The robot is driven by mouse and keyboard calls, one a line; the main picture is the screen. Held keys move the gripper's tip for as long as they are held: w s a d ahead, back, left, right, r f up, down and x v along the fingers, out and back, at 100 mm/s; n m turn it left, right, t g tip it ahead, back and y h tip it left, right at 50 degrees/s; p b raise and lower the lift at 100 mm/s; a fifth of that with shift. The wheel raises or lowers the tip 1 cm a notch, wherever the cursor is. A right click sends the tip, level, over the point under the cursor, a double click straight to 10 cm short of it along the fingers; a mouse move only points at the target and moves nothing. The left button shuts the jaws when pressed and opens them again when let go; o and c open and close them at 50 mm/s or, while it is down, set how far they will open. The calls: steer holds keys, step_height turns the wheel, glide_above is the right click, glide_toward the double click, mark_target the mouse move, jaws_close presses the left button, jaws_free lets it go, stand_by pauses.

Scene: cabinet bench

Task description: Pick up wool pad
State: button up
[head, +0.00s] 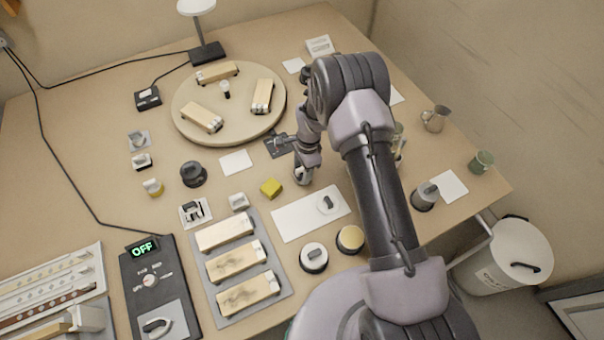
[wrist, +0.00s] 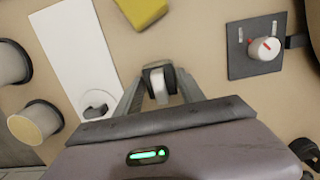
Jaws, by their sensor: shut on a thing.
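My gripper (head: 304,166) is low over the bench, right of the yellow block. It is shut on a small pale thing with a dark band, likely the wool pad (wrist: 158,84), which sits between the two fingers in the wrist view. In the head view only a small light part of it (head: 301,178) shows under my gripper. I cannot tell whether it touches the bench or hangs just above it.
A yellow block (head: 271,187) is close by at the left. A white sheet (head: 300,218) with a small round piece lies in front. A dark square plate with a red-marked knob (wrist: 262,48) is near. A round wooden turntable (head: 238,122) stands behind.

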mark_target(301, 169)
steer(key=shift+r, duration=0.1)
step_height(301, 169, up, 4)
steer(key=shift+s+f+p, duration=0.1)
steer(key=shift+p, duration=0.65)
steer(key=s+a, duration=0.1)
steer(key=s, duration=0.4)
steer(key=s+a, duration=0.1)
steer(key=s, duration=0.4)
steer(key=s+a+r, duration=0.1)
steer(key=s, duration=0.4)
steer(key=shift+s+a, duration=0.2)
steer(key=shift+a, duration=0.1)
